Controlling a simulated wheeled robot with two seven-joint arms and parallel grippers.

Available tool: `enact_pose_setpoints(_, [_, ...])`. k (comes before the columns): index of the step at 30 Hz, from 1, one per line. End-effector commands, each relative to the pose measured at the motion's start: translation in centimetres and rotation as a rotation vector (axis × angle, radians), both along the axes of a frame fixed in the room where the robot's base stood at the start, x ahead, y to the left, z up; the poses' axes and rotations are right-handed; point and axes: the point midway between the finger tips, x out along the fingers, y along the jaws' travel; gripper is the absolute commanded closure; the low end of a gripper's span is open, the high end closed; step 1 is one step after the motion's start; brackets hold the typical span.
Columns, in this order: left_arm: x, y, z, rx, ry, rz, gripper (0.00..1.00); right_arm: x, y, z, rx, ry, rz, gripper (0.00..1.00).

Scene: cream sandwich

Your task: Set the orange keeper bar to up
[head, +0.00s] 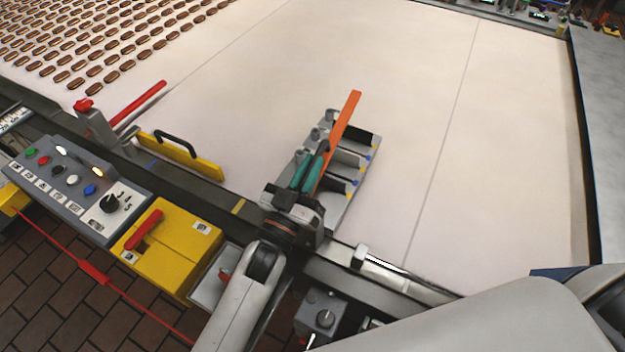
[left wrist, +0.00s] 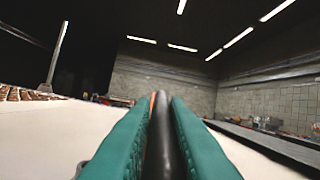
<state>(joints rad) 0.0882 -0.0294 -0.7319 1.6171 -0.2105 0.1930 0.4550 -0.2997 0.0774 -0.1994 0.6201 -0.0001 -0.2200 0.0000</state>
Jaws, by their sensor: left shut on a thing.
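The orange keeper bar (head: 345,119) lies slanted over a grey slotted fixture (head: 357,138) at the near edge of the pale belt; its far end points up and to the right in the head view. My left gripper (head: 312,170) has its teal fingers shut on a dark, handle-like piece alongside the bar. In the left wrist view, my left gripper (left wrist: 160,125) holds this dark rounded piece, with a thin sliver of the orange bar (left wrist: 153,103) beside it. The bar's near end is hidden by the gripper. My right gripper is out of view.
A control box (head: 75,180) with coloured buttons and a yellow box (head: 170,245) with a red handle stand at the left. A yellow guard (head: 180,155) with a black handle is left of the fixture. The belt (head: 400,60) beyond is clear, with rows of brown biscuits top left.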

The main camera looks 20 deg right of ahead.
Motion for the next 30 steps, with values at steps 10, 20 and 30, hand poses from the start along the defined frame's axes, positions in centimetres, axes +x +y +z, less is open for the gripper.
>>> enact_pose_setpoints(10, [-1.1,1.0,0.3,-0.158,-0.149,-0.001,1.0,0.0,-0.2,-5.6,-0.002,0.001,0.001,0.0])
enact_pose_setpoints(20, [-1.6,1.5,1.0,-0.215,-0.206,-0.002,1.0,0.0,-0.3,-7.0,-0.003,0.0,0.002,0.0])
enact_pose_setpoints(30, [-1.6,1.5,1.1,-0.217,-0.208,-0.002,1.0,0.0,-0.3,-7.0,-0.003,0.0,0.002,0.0])
